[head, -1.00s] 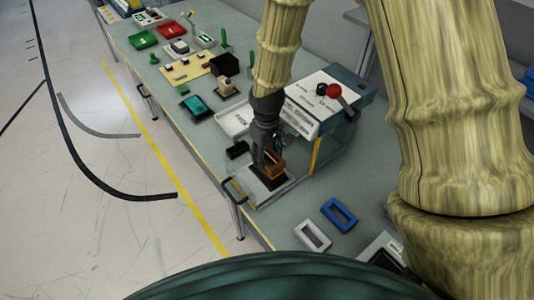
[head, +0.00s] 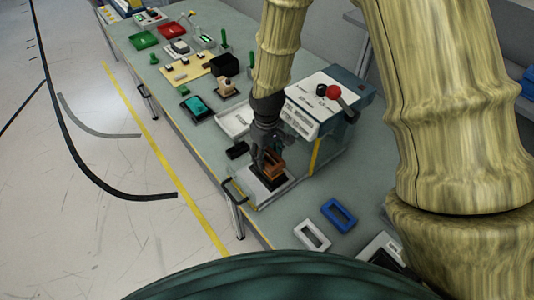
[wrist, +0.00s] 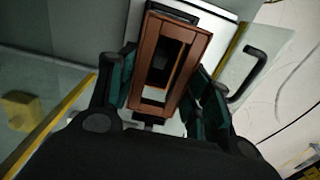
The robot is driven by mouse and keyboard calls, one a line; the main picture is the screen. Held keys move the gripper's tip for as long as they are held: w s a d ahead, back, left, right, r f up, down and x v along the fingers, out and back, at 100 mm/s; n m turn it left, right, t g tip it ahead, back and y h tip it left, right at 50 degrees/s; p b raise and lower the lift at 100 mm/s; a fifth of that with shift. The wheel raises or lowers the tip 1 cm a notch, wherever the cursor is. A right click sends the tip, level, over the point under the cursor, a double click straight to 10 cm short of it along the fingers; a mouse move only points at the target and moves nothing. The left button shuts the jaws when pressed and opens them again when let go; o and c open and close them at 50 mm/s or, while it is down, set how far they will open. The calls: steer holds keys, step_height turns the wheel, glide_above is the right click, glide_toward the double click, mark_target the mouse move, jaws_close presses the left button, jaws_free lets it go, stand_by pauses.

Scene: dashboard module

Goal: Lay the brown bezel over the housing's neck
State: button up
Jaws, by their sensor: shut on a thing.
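The brown bezel (wrist: 190,35) is a rectangular frame with an open middle. My gripper (wrist: 160,95) is shut on it, with one finger on each side in the wrist view. In the head view the bezel (head: 271,165) is at the tip of my gripper (head: 262,155), above a dark and white block (head: 270,186) near the table's front edge. Through the bezel's opening the wrist view shows dark and light surfaces. I cannot tell whether the housing's neck lies inside the opening, or whether the bezel touches anything below.
A white and blue machine with a red knob (head: 334,91) stands right behind my gripper. A white frame (head: 312,234) and a blue frame (head: 339,215) lie at the right. A small black block (head: 237,149) lies to the left. A handle (head: 234,190) juts from the table edge.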

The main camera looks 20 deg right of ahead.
steer(key=shift+f+b, duration=0.7)
steer(key=shift+f, duration=0.55)
stand_by(0.4)
steer(key=o, duration=1)
steer(key=shift+c, duration=0.2)
steer(key=shift+r, duration=0.1)
step_height(320, 180, up, 12)
stand_by(0.4)
